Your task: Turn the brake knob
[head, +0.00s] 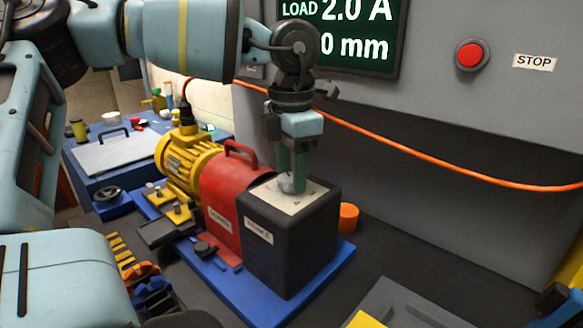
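The dark brake box (290,250) stands on a blue base plate, with a pale dial plate (312,190) on its top. A small grey knob (287,184) sits on that plate, partly hidden by my fingers. My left gripper (293,186) points straight down from above, its green fingertips at the knob. The frame does not show clearly whether the fingers press on the knob or stand open around it. My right gripper is not in view.
A red housing (222,195) and a yellow motor (187,157) adjoin the box on the blue base plate (225,285). An orange cable (420,155) hangs along the grey wall behind. A red stop button (470,55) is at upper right. An orange cylinder (348,216) stands right of the box.

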